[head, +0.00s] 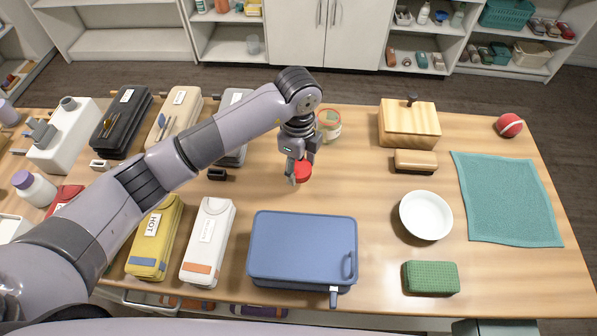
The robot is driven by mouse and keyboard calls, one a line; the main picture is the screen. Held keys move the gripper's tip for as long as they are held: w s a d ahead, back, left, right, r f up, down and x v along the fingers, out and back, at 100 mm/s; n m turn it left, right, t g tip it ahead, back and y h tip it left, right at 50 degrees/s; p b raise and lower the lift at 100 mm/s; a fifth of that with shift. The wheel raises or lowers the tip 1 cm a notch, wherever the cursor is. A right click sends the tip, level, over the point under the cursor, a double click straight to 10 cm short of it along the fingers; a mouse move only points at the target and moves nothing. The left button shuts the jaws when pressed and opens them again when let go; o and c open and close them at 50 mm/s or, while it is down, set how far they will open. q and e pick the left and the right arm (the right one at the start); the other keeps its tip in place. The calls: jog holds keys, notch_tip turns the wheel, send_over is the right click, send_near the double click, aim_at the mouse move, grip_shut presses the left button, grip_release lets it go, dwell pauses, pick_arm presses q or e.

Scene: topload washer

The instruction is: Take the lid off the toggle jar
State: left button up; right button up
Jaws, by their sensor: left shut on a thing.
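My left gripper (296,178) reaches down over the middle of the table and is shut on a round red lid (304,172). The arm and fingers cover part of the lid. Whether the lid touches the table is hard to tell. A clear glass jar (329,126) stands upright behind and to the right of the gripper, partly covered by my wrist. The red lid is apart from this jar. My right gripper is not in view.
A blue case (302,247) lies in front of the gripper. A wooden box (408,125), a brush-like block (416,161), a white bowl (426,215) and a teal towel (507,198) are at right. Several long cases stand left. Bare wood lies right of the gripper.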

aim_at(299, 167)
pick_arm(q)
notch_tip(299, 167, down, 4)
jog(key=shift+r+p, duration=0.2)
jog(key=shift+p, duration=0.25)
jog(key=shift+f, duration=0.45)
jog(key=o, duration=1.3)
jog(key=shift+f, duration=0.1)
